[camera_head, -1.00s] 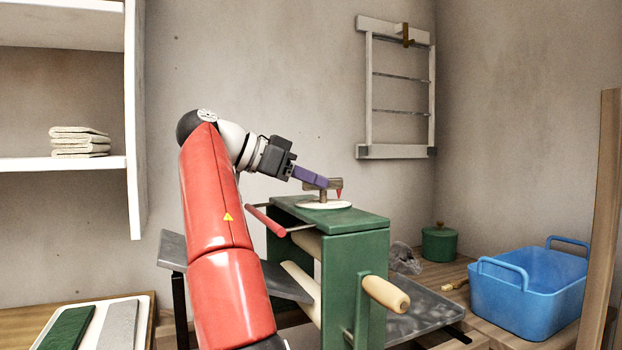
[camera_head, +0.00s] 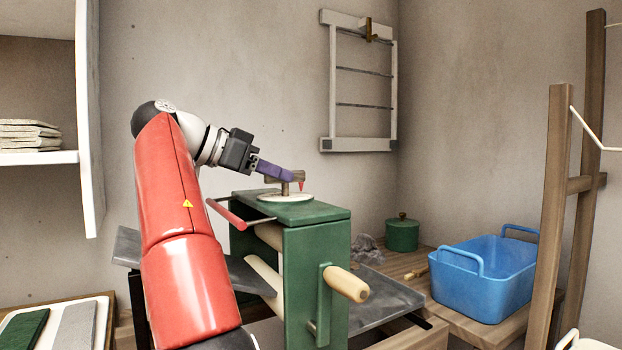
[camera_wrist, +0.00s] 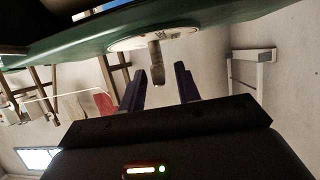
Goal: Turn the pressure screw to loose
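The pressure screw's brown bar handle (camera_head: 298,176) stands on a short post above a round cream plate (camera_head: 285,198) on top of the green mangle (camera_head: 318,213). A red pointer (camera_head: 301,187) hangs at the handle's right end. My gripper (camera_head: 290,174) has purple fingers and is at the handle, coming from the left. In the wrist view the fingers of my gripper (camera_wrist: 160,86) are apart. The handle (camera_wrist: 156,72) shows nearly end-on in the gap, with space on both sides. The finger nearer the head camera hides part of the handle. Any marks on the plate are unreadable.
A red bar (camera_head: 226,214) sticks out at the mangle's left, under my arm. A wooden crank grip (camera_head: 346,284) juts from its front. A blue tub (camera_head: 484,282), a green lidded pot (camera_head: 402,234) and a wooden rack (camera_head: 556,220) stand to the right.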

